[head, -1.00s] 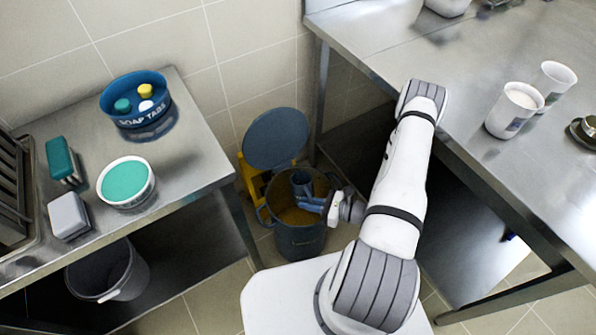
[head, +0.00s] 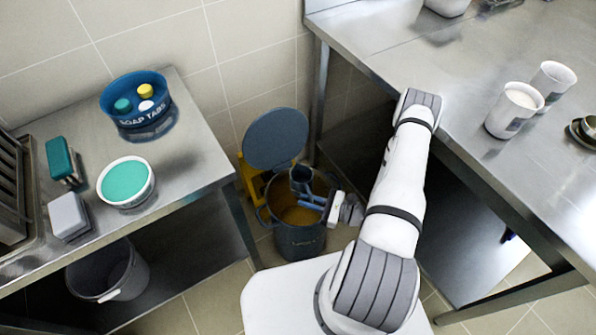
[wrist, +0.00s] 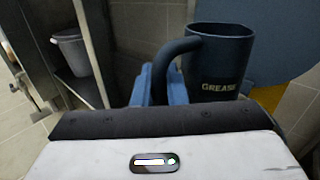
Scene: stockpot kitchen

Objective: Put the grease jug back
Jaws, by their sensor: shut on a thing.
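The grease jug (wrist: 213,65) is dark blue, with GREASE lettered on its side and a handle on its left in the wrist view. My gripper (wrist: 160,88) has blue fingers shut on the jug's handle. In the head view the jug (head: 301,178) is over the mouth of a dark blue-grey bin (head: 300,242), with my gripper (head: 312,200) reaching in from the right. Yellowish-brown contents show inside the bin. Its round lid (head: 276,139) stands open behind. I cannot tell whether the jug touches the bin's rim.
A steel counter (head: 196,150) at left holds a SOAP TABS tub (head: 137,103), a green-topped tub (head: 126,182) and sponges. A grey bucket (head: 108,275) stands below it. The right steel table (head: 385,45) bears white cups (head: 513,110) and stands close to my arm.

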